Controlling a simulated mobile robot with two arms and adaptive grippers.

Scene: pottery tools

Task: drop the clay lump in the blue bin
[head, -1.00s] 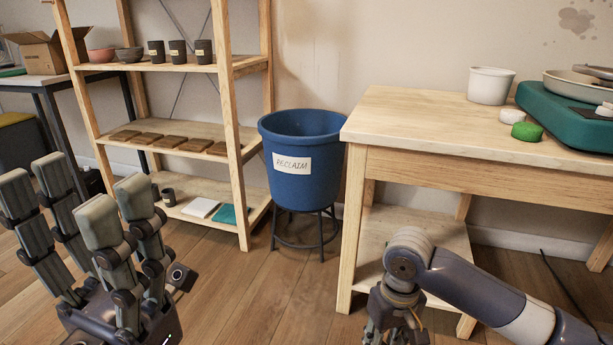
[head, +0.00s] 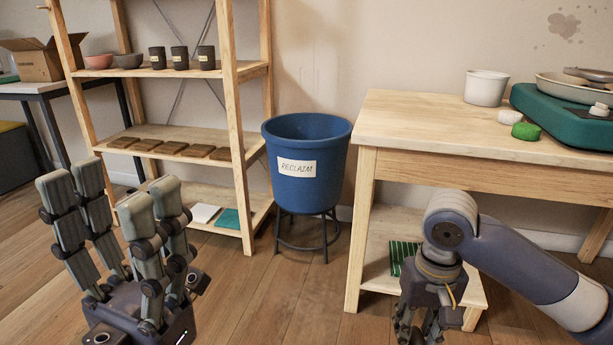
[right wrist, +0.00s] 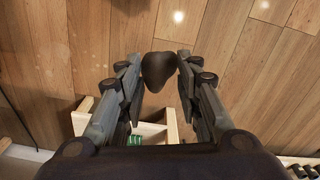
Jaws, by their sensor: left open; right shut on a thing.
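The blue bin (head: 306,196), labelled RECLAIM, stands on a dark metal stand between the shelf and the wooden table. The brown clay lump (right wrist: 157,71) shows in the right wrist view between the fingers of my right gripper (right wrist: 158,75), which is shut on it above the wooden floor. In the head view my right gripper (head: 418,330) hangs at the bottom, in front of the table and to the right of the bin; the lump is out of sight there. My left gripper (head: 118,215) is open and empty at the lower left, fingers pointing up.
The wooden table (head: 440,128) stands right of the bin and carries a white pot (head: 485,88), a green sponge (head: 525,131) and a teal pottery wheel (head: 565,118). The shelf (head: 232,120) with cups and brown tiles stands left. Open floor lies before the bin.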

